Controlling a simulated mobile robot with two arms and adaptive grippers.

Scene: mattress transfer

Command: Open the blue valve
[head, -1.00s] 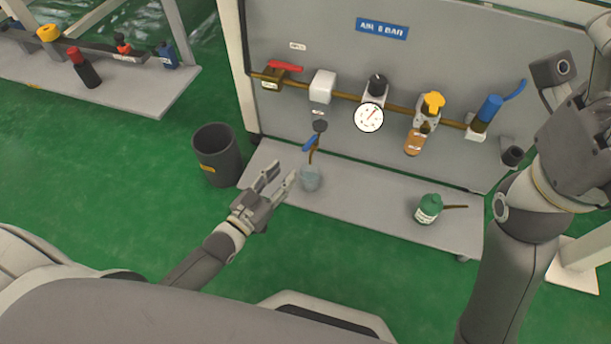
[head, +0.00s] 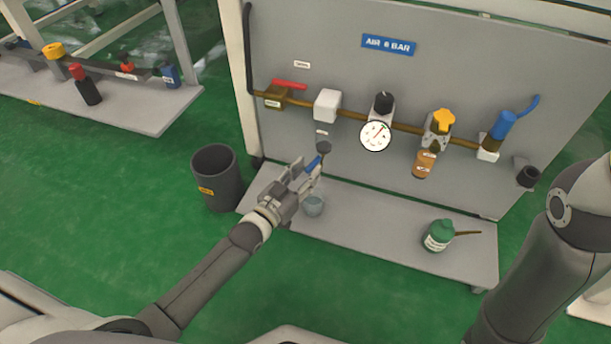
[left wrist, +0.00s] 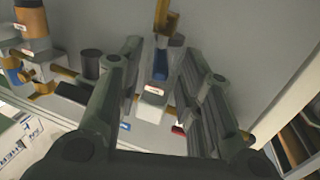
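The blue valve's small lever (head: 313,162) is on the drain line below the white block (head: 327,105) of the panel's brass pipe. My left gripper (head: 307,172) is open, with its fingertips close to the lever and partly covering the valve below it. In the left wrist view the blue lever (left wrist: 160,64) shows between the two spread fingers (left wrist: 158,52), near their tips. I cannot tell whether a finger touches it. My right gripper is outside the views; only my right arm shows.
A clear cup (head: 314,205) stands on the shelf (head: 375,227) below the valve. A green bottle (head: 438,235) stands further right. A dark bin (head: 217,178) is on the floor at left. The pipe carries a red lever (head: 289,85) and a gauge (head: 375,136).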

